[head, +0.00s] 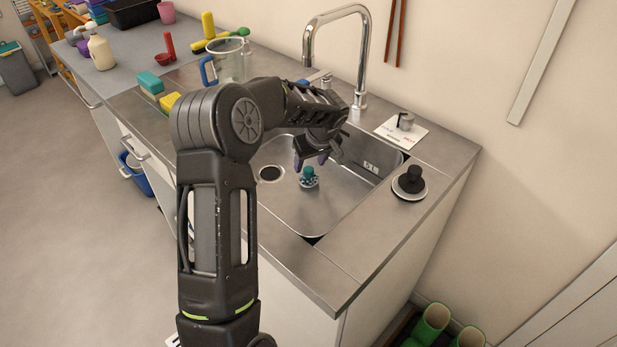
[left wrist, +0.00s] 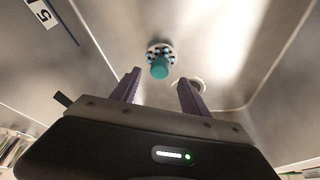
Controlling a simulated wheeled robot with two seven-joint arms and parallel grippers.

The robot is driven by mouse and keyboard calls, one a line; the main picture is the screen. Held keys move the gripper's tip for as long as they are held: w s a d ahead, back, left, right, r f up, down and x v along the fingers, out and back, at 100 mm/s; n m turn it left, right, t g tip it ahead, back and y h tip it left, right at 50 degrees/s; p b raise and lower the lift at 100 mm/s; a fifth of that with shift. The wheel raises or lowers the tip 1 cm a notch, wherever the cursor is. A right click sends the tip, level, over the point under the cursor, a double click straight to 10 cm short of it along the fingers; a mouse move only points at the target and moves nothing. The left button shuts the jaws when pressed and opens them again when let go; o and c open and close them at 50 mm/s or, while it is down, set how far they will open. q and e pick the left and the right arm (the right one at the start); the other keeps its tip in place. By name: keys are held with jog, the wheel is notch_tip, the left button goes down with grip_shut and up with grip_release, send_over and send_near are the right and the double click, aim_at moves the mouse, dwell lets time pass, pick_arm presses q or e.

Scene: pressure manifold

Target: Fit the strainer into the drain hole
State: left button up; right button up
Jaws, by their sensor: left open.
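The strainer (head: 309,179) has a teal knob on a round, spotted base and stands on the sink floor, right of the drain hole (head: 270,174). My left gripper (head: 311,161) is open and empty, just above the strainer in the head view. In the left wrist view, the strainer (left wrist: 160,64) shows beyond and between the two fingertips (left wrist: 159,78). The drain hole (left wrist: 195,84) lies close by there, partly hidden behind one finger. I cannot tell whether a finger touches the knob. My right gripper is not in view.
The steel sink basin (head: 335,203) has walls around the work area. A tall faucet (head: 307,40) stands behind it. A black stopper (head: 409,184) sits on the right counter. A clear jug (head: 229,62) and sponges (head: 150,82) are at the left.

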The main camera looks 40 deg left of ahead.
aim_at(309, 169)
pick_arm(q)
jog(key=p+x, duration=0.1)
jog(key=x, duration=0.3)
jog(key=shift+w+f, duration=0.1)
jog(key=shift+f, duration=0.25)
jog(key=shift+c, duration=0.3)
grip_shut()
dwell(0.4)
